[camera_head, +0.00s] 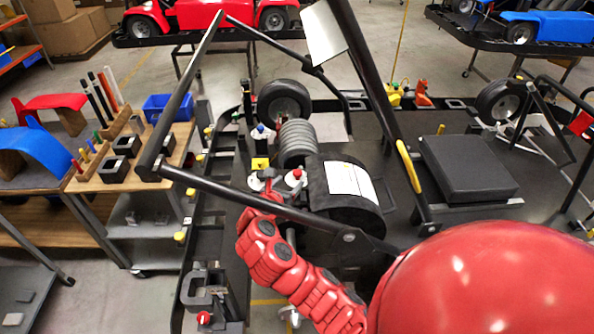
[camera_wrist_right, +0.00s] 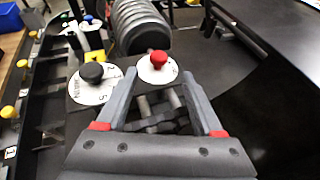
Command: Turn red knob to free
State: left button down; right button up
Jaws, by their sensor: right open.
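The red knob (camera_head: 297,174) sits on a round white dial beside the black drum of the kart stand. In the right wrist view the red knob (camera_wrist_right: 158,60) stands straight ahead, near the fingertips and roughly centred between them. Its dial markings are too small to read. My right gripper (camera_head: 272,187) reaches in from below, just left of the red knob in the head view. In the wrist view my right gripper (camera_wrist_right: 162,78) has its two grey fingers spread apart with nothing held. I cannot tell whether a finger touches the dial. My left gripper does not show.
A black knob (camera_wrist_right: 92,73) on a numbered white dial lies close left of the red one. A blue knob (camera_wrist_right: 88,18) is farther back. A ribbed grey cylinder (camera_head: 298,143) and the black drum (camera_head: 345,208) stand nearby. Black frame bars (camera_head: 262,208) cross close to my right arm.

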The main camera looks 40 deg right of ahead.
aim_at(297, 173)
jog(key=p+x, duration=0.2)
jog(key=x, duration=0.5)
jog(key=shift+w+d+p, duration=0.2)
jog(key=shift+p, duration=0.15)
jog(key=shift+w, duration=0.1)
jog(key=shift+d, duration=0.1)
jog(key=shift+c, duration=0.3)
grip_shut()
